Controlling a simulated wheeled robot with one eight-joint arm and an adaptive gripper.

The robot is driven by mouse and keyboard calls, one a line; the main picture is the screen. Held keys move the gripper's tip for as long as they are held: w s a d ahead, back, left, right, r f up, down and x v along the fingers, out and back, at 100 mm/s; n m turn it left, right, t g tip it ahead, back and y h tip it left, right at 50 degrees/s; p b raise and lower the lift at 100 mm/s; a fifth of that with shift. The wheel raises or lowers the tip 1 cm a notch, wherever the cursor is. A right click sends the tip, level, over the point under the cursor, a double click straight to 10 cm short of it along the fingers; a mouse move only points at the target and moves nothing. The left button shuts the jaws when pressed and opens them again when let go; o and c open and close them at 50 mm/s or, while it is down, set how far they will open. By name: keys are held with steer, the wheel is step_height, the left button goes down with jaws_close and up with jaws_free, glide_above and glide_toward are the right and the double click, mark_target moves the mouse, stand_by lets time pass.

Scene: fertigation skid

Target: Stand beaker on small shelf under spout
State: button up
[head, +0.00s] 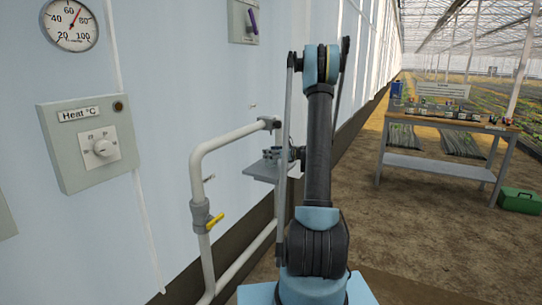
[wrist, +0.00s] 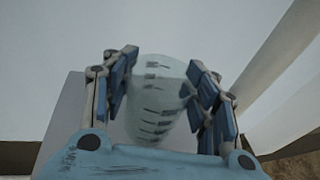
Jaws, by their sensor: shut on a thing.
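My gripper (wrist: 162,82) is shut on a clear beaker (wrist: 155,100) with dark graduation marks, one jaw on each side of it. In the head view my gripper (head: 273,154) is small and partly behind my arm, just over the small grey shelf (head: 260,172) on the wall. The shelf also shows as a pale grey panel in the wrist view (wrist: 62,115). The white pipe's spout end (head: 272,122) is above the shelf. I cannot tell whether the beaker's base touches the shelf.
A white pipe with a yellow-handled valve (head: 214,222) runs left of the shelf. A heat control box (head: 88,143) and a round gauge (head: 70,25) are on the wall. A workbench (head: 445,125) and a green box (head: 519,201) stand well to the right, with open floor between.

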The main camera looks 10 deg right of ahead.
steer(key=o, duration=1.1)
steer(key=shift+d, duration=0.1)
steer(key=v, duration=1.2)
steer(key=s+a+r+n+g+h, duration=0.1)
steer(key=s+a+n+g, duration=0.1)
steer(key=s+a+n, duration=0.45)
steer(key=s+a+n+g+h, duration=0.2)
steer(key=s+n, duration=0.1)
steer(key=s, duration=0.6)
steer(key=s+a+r+n+g+h, duration=0.1)
steer(key=s+a+n+g, duration=0.1)
steer(key=s+a+n, duration=0.45)
steer(key=shift+s+d+f+n+g+h, duration=0.55)
steer(key=shift+s+d+f+n+h, duration=1.05)
steer(key=shift+s, duration=2.75)
steer(key=shift+s+d+f+n+g+h, duration=0.8)
steer(key=shift+s+n, duration=1.55)
steer(key=shift+s, duration=1.95)
steer(key=shift+s+d+f+n+g+h, duration=0.35)
steer(key=shift+s+d+f+n+h, duration=1.05)
steer(key=shift+s, duration=2.95)
